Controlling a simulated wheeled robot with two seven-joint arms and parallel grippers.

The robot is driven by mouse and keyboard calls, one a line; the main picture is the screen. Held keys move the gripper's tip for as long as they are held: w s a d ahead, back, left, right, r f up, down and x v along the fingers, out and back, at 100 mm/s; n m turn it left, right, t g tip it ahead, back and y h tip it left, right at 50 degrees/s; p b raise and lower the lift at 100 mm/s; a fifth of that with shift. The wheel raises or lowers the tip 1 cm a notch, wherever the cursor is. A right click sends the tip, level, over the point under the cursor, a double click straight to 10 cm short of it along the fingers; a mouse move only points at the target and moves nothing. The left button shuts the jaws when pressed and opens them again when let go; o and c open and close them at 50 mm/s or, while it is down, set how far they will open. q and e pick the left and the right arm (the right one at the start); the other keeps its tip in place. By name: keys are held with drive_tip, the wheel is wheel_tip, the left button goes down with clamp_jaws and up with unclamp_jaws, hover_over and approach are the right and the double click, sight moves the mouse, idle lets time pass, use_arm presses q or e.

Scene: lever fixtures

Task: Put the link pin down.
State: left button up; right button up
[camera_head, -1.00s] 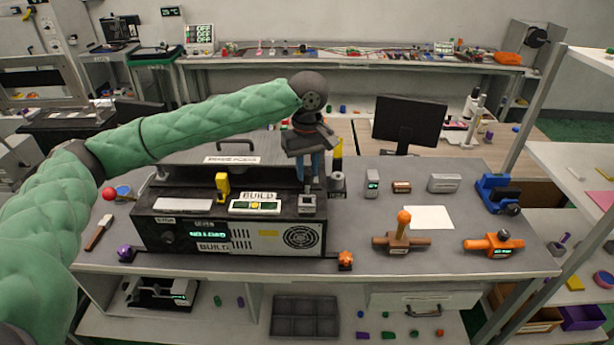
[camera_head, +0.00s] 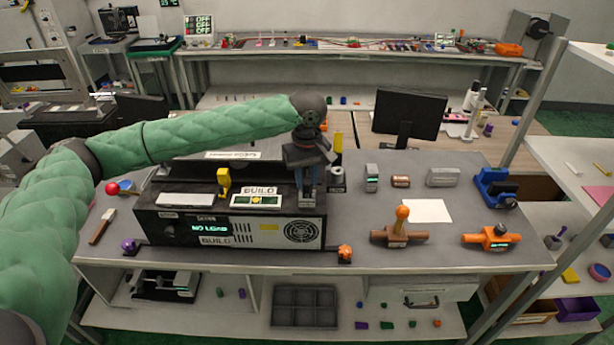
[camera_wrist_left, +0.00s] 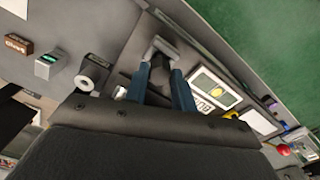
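My left gripper (camera_head: 308,195) points down at the right end of the black fixture box (camera_head: 270,236). Its two blue fingers stand a narrow gap apart, over a small grey block on the box top; the left wrist view shows this grey piece (camera_wrist_left: 168,46) just beyond the fingertips. A dark piece (camera_wrist_left: 160,72) shows between the fingers and may be the link pin. I cannot tell whether the fingers press on it. The gripper body hides its upper end. My right gripper is not in view.
A grey hollow cylinder (camera_head: 338,180) stands close right of the gripper. A yellow lever (camera_head: 223,182) and a BUILD panel (camera_head: 255,200) are to its left. A white sheet (camera_head: 427,211) and orange-handled fixtures (camera_head: 400,235) lie to the right.

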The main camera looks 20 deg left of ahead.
sight(307, 182)
use_arm(q)
drive_tip(key=o, duration=0.3)
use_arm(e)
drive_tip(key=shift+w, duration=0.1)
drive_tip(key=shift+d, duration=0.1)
use_arm(q)
drive_tip(key=shift+r, duration=0.3)
wheel_tip(307, 182, up, 12)
drive_tip(key=b, duration=0.4)
drive_tip(key=shift+f+b, duration=0.15)
drive_tip(key=shift+b, duration=0.15)
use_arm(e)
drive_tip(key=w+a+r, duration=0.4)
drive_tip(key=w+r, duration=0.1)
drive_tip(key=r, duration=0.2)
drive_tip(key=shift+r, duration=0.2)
use_arm(q)
drive_tip(key=shift+f, duration=0.1)
